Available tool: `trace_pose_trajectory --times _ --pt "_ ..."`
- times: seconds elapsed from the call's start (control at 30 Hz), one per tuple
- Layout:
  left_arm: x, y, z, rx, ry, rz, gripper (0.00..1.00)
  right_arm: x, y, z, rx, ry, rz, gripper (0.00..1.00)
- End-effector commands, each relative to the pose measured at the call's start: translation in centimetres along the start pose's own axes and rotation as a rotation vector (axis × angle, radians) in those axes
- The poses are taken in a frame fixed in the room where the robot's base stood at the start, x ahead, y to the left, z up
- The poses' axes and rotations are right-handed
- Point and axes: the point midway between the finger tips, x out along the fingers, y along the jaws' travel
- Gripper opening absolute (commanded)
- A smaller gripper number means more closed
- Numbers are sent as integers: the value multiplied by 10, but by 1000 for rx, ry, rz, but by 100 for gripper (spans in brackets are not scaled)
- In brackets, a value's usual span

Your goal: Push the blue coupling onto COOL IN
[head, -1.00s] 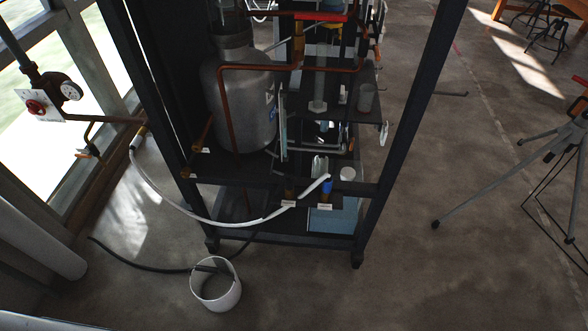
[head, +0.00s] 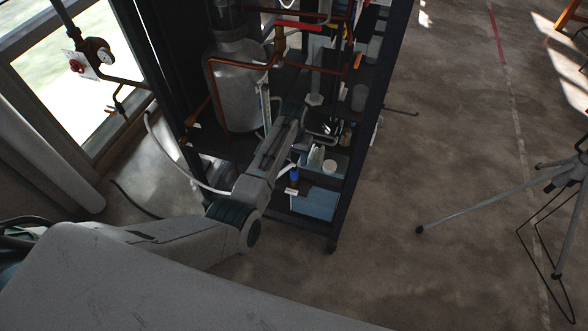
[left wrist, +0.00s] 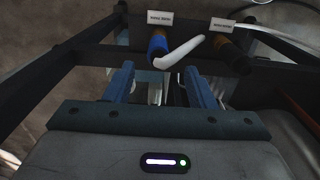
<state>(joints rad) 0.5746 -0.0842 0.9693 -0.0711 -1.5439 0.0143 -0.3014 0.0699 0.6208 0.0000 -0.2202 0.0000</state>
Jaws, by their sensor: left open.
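The blue coupling (left wrist: 157,44) shows in the left wrist view below a small white label (left wrist: 159,18), whose text I cannot read. It also shows in the head view (head: 294,174) low on the rack's front. The white hose (left wrist: 181,52) bends up to the coupling's near end. Whether the coupling is fully seated cannot be told. A brown stub (left wrist: 228,47) with a second label (left wrist: 231,24) is to the right. My left gripper (left wrist: 158,78) is open and empty, its blue fingers short of the coupling. My right gripper is not in view.
The dark rack (head: 345,185) holds a grey tank (head: 236,95), copper pipes and a blue box (head: 315,200). A gauge and valve (head: 98,50) are by the window. A tripod (head: 500,200) stands at right. Floor between is clear.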

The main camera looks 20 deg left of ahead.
Motion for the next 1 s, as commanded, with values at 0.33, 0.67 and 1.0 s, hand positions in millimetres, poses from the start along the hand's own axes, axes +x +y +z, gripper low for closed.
trace_pose_trajectory --times 0.33,0.67,1.0 --pt "13 1 -2 1 -3 0 50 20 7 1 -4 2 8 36" --pt "55 1 -2 1 -2 0 50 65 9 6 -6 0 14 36" --pt "90 1 -2 1 -3 0 50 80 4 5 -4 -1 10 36"
